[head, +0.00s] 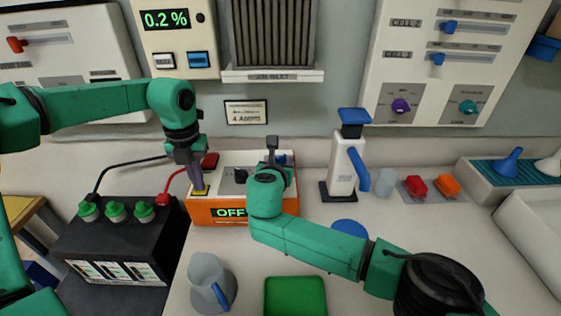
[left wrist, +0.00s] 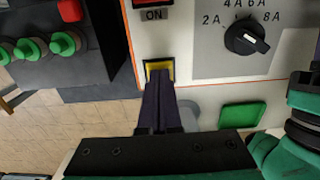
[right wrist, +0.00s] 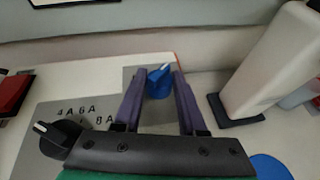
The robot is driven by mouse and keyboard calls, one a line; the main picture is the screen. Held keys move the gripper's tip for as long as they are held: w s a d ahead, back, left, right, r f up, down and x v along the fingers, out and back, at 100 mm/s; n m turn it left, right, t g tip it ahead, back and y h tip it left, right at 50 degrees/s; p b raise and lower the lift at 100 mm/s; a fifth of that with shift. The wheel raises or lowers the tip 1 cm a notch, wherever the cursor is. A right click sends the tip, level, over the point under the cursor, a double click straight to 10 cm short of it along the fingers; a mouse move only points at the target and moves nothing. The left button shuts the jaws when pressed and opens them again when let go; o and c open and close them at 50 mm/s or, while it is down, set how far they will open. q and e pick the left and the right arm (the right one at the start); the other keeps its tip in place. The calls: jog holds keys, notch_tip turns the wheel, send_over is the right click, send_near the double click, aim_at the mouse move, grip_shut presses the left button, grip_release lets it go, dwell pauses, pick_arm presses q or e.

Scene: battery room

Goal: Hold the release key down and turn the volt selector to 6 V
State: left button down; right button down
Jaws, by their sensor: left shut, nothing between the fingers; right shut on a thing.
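The charger (head: 222,206) has an orange front with a display reading OFF. Its yellow release key (left wrist: 151,66) is at the front left corner. The tips of my shut, empty left gripper (head: 199,186) are on the key; they cover part of it in the left wrist view, and how far it is pressed cannot be seen. The blue volt selector (right wrist: 158,82) is at the charger's back right, with a white pointer mark. My right gripper (right wrist: 159,85) is shut on it, one finger on each side. The selector's volt labels are hidden or unreadable.
A black amp selector (left wrist: 246,38) with 2A to 8A marks sits between my grippers. A red switch (head: 210,161) marked ON is behind the key. A black battery (head: 115,240) stands left, a white stand with a blue handle (head: 343,165) right. A grey jug (head: 207,279) and green tray (head: 295,297) lie in front.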

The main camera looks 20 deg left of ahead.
jog(key=shift+d, duration=0.1)
jog(key=n+y, duration=0.1)
jog(key=n+g+y, duration=0.1)
jog(key=y, duration=0.1)
jog(key=n+g+y, duration=0.1)
jog(key=n, duration=0.1)
jog(key=shift+w+d+y, duration=0.1)
jog(key=shift+d+y, duration=0.15)
jog(key=shift+y, duration=0.05)
jog(key=shift+w+f+n+g+y, duration=0.1)
jog(key=shift+n+g+y, duration=1.75)
jog(key=shift+n, duration=0.55)
jog(key=shift+c, duration=2.4)
grip_release()
jog(key=shift+d, duration=0.1)
